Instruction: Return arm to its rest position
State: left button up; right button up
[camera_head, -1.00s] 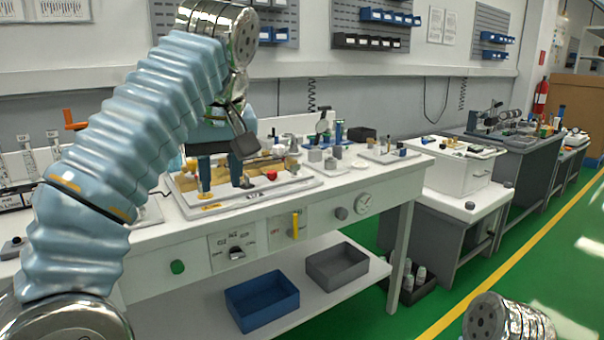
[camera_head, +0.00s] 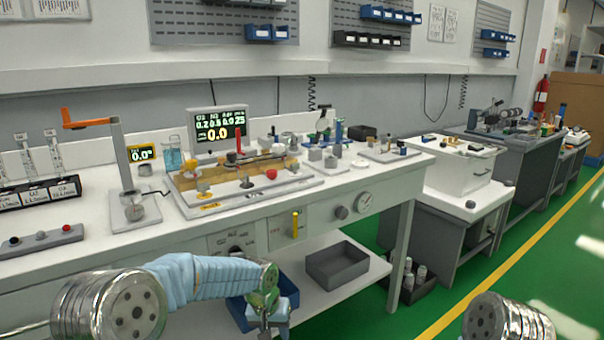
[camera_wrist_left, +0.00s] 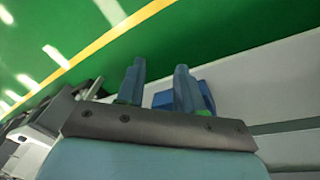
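My left arm (camera_head: 195,278), in pale blue ribbed covering, lies low in front of the bench in the head view. Its gripper (camera_head: 268,325) hangs below the worktop, in front of the blue bin, with the tips near the lower picture edge. In the left wrist view, the two blue-grey fingers of the left gripper (camera_wrist_left: 158,82) stand apart with nothing between them. A metal joint of my right arm (camera_head: 498,320) shows at the lower right. The right gripper is outside both views.
The white bench (camera_head: 130,240) carries an instrument board (camera_head: 240,205), a monitor (camera_head: 220,128) and an orange-handled stand (camera_head: 122,165). Below are a blue bin (camera_head: 238,312) and a grey bin (camera_head: 337,262) on a shelf. Green floor (camera_head: 430,270) is open at the right.

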pick_arm(q)
jog(key=s+a+f+g+h, duration=0.1)
jog(key=s+f, duration=0.3)
jog(key=f, duration=0.3)
jog(key=s+f+h, duration=0.1)
jog(key=s+f, duration=0.4)
jog(key=f, duration=0.2)
jog(key=s+a+f+n, duration=0.1)
jog(key=s+f, duration=0.3)
jog(key=s, duration=0.5)
jog(key=s+a+f+n, duration=0.2)
jog(key=s+f, duration=0.3)
jog(key=s, duration=0.5)
jog(key=shift+h, duration=0.3)
jog(key=shift+o, duration=0.6)
jog(key=shift+w, duration=0.1)
